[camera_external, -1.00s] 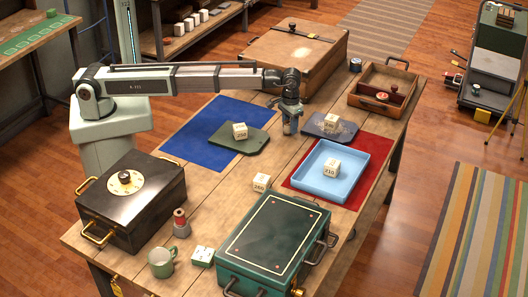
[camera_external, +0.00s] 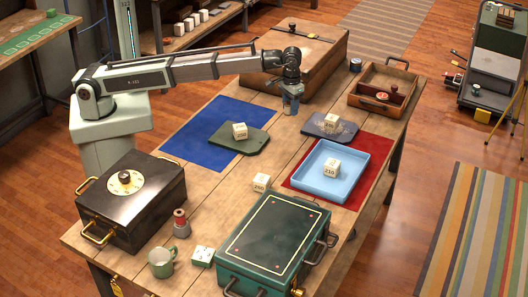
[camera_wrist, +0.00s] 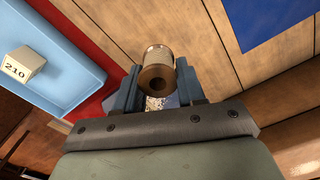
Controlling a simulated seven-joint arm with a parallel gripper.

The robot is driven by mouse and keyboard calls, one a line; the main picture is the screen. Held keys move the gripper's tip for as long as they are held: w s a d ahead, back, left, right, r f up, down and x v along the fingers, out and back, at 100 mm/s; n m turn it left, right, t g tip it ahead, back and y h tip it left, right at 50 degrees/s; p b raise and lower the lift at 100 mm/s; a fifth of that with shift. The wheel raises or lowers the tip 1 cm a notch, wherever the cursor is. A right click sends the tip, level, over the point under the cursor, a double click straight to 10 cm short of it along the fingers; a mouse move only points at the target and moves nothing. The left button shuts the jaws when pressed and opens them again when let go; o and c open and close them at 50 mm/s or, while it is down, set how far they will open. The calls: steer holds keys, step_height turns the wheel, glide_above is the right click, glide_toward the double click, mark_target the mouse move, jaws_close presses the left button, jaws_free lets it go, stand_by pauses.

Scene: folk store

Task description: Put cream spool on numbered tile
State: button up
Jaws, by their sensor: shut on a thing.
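My gripper (camera_external: 291,108) is above the far middle of the table, between the blue mat and the slate board. In the wrist view my gripper (camera_wrist: 160,90) is shut on the cream spool (camera_wrist: 158,54), whose brown end with a dark hole faces the camera. The spool is too small to make out in the external view. A small white-topped tile (camera_external: 203,252) with green sides lies near the front edge, right of the green mug. Its marks are too small to read, so I cannot tell for certain that it is the numbered tile.
A numbered cube sits in the light-blue tray (camera_external: 318,190), others on the dark green board (camera_external: 255,142) and bare wood. A red-topped spool (camera_external: 180,222), green mug (camera_external: 162,262), green case (camera_external: 270,235) and black box (camera_external: 135,215) crowd the front.

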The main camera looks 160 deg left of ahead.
steer(key=w+d+m, duration=0.1)
steer(key=w+d, duration=0.4)
steer(key=w, duration=0.4)
steer(key=w+d+m, duration=0.2)
steer(key=w+d, duration=0.4)
steer(key=w, duration=0.3)
steer(key=w+d+m, duration=0.1)
steer(key=w+d, duration=0.5)
steer(key=w, duration=0.2)
steer(key=shift+w+d+r+m, duration=0.25)
steer(key=shift+w+r+m, duration=0.1)
steer(key=shift+w+m, duration=0.05)
steer(key=w+d+m, duration=0.3)
steer(key=w+d, duration=1)
steer(key=d, duration=0.1)
step_height(320, 180, up, 2)
steer(key=r+n, duration=0.1)
steer(key=n, duration=0.5)
glide_above(206, 252)
steer(key=shift+f, duration=5.25)
steer(key=shift+f, duration=0.1)
steer(key=o, duration=1)
